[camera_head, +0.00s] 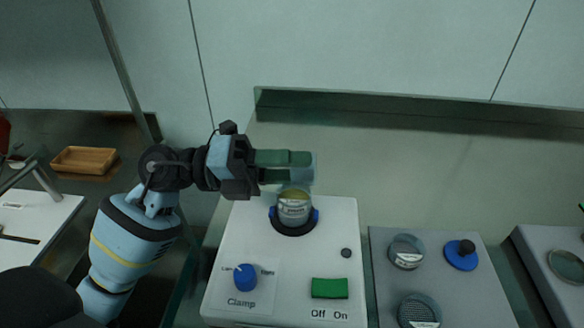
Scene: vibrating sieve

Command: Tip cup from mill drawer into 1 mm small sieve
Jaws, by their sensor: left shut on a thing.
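My left gripper (285,158) reaches in from the left with green fingers. It is shut on a pale see-through cup (300,174), which is faint and partly hidden by the fingers. The cup is just above a small round sieve (294,210) with a label too small to read. The sieve sits in a dark round seat with blue clamps on the white vibrating machine (225,290). The sieve's top looks yellowish. I cannot tell how far the cup is tilted or what is inside it. My right gripper is not in view.
The machine has a blue Clamp knob (245,277) and a green Off/On switch (329,288). On a grey panel to the right are two round sieves (406,251) (419,312) and a blue lid with a black knob (461,254). A wooden tray (84,159) lies far left.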

